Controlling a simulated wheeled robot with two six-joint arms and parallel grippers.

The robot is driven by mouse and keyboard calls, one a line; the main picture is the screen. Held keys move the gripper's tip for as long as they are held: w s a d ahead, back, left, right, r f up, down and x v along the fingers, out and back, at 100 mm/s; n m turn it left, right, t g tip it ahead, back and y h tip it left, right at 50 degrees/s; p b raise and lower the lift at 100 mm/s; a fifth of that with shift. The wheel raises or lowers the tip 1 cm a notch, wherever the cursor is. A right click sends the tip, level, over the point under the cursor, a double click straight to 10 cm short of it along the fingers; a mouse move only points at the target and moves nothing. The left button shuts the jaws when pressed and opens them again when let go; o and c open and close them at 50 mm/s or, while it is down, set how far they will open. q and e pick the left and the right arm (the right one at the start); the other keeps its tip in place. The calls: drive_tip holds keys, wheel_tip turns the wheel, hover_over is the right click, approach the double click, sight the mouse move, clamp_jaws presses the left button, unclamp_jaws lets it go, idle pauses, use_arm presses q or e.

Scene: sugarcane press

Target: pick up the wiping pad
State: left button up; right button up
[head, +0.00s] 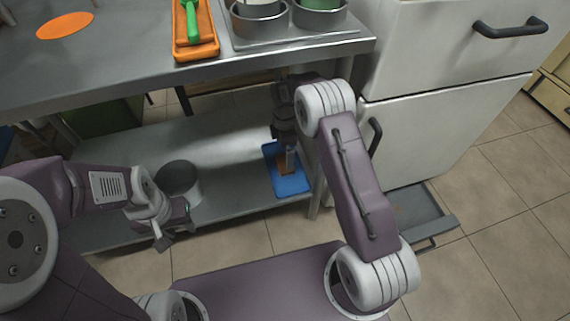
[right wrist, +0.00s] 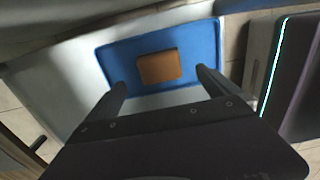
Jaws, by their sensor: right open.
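The wiping pad, a small brown-orange block (right wrist: 159,67), lies on a blue tray (right wrist: 196,41) in the right wrist view. In the head view the pad (head: 284,168) and blue tray (head: 292,187) are on the lower shelf, partly covered by my right gripper (head: 288,160). In the right wrist view my right gripper (right wrist: 160,82) is open, its two fingers apart on either side of the near part of the pad, with nothing between them. My left gripper (head: 172,236) hangs in front of the shelf's edge at left; its jaws are unclear.
A grey pot (head: 180,181) stands on the lower shelf (head: 225,142) beside my left gripper. The metal counter (head: 120,62) overhangs the shelf. A white cabinet (head: 440,110) stands at right, with a low grey open tray (head: 424,215) by its foot.

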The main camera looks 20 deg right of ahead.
wheel_tip(320, 180, down, 7)
drive_tip(key=b, duration=0.5)
drive_tip(key=shift+r, duration=0.2)
drive_tip(key=c, duration=1.5)
wheel_tip(320, 180, up, 10)
drive_tip(key=p, duration=0.8)
drive_tip(key=shift+c, duration=0.2)
drive_tip(key=o, duration=0.8)
drive_tip(key=c, duration=0.4)
drive_tip(key=shift+s, duration=0.1)
drive_tip(key=shift+c, duration=0.5)
